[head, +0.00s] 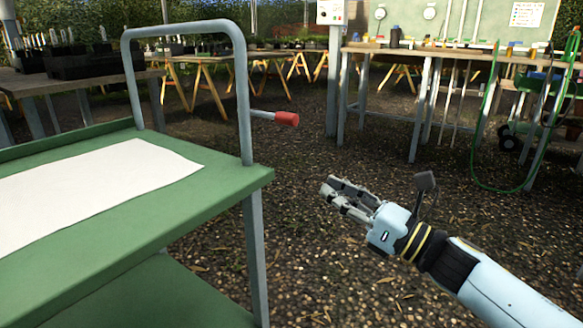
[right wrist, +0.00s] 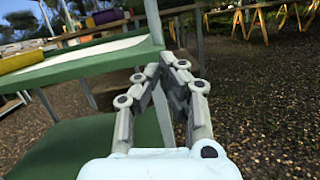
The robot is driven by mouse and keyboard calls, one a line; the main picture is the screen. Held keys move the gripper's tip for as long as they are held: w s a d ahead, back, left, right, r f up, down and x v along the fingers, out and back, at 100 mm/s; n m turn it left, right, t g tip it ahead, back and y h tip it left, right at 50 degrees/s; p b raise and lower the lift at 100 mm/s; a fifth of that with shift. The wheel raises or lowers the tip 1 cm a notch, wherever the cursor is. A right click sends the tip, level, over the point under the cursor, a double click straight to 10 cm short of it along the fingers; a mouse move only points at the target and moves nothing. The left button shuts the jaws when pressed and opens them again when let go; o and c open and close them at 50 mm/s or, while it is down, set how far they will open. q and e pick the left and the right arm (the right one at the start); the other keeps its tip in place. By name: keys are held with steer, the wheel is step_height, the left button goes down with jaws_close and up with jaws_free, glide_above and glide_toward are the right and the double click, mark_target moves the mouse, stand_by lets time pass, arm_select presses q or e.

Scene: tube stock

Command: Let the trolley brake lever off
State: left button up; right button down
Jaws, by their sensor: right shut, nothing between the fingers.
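The brake lever (head: 288,118) is a short grey rod with a red grip, sticking out to the right from the handle's right post. My right gripper (head: 328,188) is shut and empty, to the right of the trolley and below and right of the red grip, apart from both. In the right wrist view its fingertips (right wrist: 168,62) meet in front of the trolley's edge (right wrist: 100,60); I cannot make out the red grip there. My left gripper is not in view.
A white sheet (head: 95,185) lies on the trolley top. A workbench (head: 450,52) with a green hose (head: 475,150) stands at the back right. Wooden trestle tables (head: 200,75) stand behind. The gravel floor between the trolley and the workbench is clear.

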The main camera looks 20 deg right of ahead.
mark_target(265, 115)
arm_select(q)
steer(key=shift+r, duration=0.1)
arm_select(e)
steer(key=shift+r, duration=0.1)
steer(key=shift+w, duration=0.1)
